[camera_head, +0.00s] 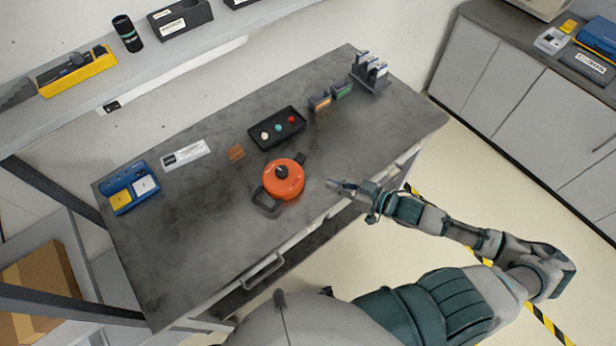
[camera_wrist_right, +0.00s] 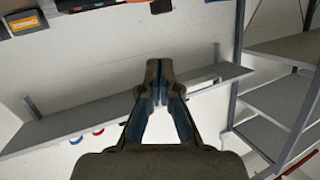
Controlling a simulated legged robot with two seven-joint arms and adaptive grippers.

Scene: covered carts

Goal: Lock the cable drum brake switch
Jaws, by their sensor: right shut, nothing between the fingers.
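An orange cable drum (camera_head: 284,180) with a black knob on top and a dark handle loop (camera_head: 267,204) lies on the grey workbench (camera_head: 210,235). A small dark tab sticks out at its upper right; I cannot tell if this is the brake switch or how it is set. My right gripper (camera_head: 332,184) is shut and empty, above the bench's front edge, to the right of the drum and apart from it. In the right wrist view the shut fingers (camera_wrist_right: 159,68) show with nothing between them. The drum is not seen there. My left gripper is not in view.
A black tray (camera_head: 277,129) with small coloured pieces stands behind the drum. A dark rack (camera_head: 370,73) stands at the back right. The bench's front left is clear.

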